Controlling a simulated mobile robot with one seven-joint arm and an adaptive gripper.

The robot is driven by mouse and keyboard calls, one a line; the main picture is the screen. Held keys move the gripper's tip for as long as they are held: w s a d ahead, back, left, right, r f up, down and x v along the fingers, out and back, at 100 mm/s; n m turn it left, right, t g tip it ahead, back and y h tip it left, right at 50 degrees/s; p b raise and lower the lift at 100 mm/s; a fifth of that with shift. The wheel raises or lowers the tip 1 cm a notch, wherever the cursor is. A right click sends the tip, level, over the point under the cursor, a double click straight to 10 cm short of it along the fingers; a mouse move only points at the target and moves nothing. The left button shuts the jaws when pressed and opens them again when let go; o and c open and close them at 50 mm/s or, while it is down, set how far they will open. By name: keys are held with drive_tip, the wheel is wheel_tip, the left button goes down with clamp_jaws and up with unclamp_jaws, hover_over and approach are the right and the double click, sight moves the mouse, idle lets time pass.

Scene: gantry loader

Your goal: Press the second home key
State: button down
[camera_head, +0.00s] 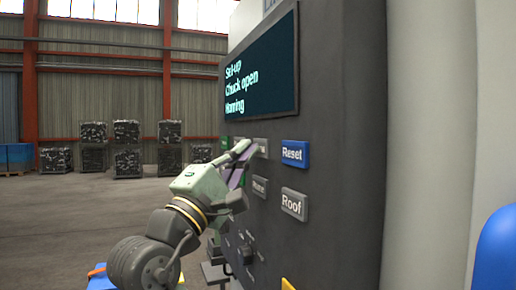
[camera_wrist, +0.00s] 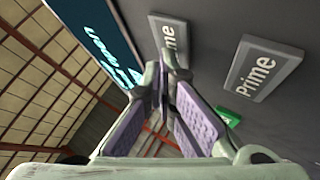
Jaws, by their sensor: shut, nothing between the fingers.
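My gripper (camera_head: 247,148) is at the control panel with its fingers shut and empty. In the wrist view its fingertips (camera_wrist: 164,63) overlap the lower edge of an upper grey key (camera_wrist: 168,27) whose visible letters end in "me". The rest of that label is hidden. In the head view this key (camera_head: 263,146) is partly behind the fingertips. I cannot tell whether they touch it. A grey key reading "Prime" (camera_wrist: 262,70) sits beside it; in the head view it seems to be the lower grey key (camera_head: 260,187).
The screen (camera_head: 262,72) reads "Set-up", "Chuck open" and what looks like "Homing". A blue Reset key (camera_head: 294,153) and a grey Roof key (camera_head: 294,204) are close on the right. A green key (camera_wrist: 228,116) shows beside the fingers. Open floor lies left.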

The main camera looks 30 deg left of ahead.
drive_tip(key=shift+a, duration=0.1)
idle(0.3)
drive_tip(key=shift+s+a, duration=0.4)
drive_tip(key=shift+s, duration=0.15)
drive_tip(key=shift+s+a, duration=1.65)
drive_tip(key=shift+s, duration=0.25)
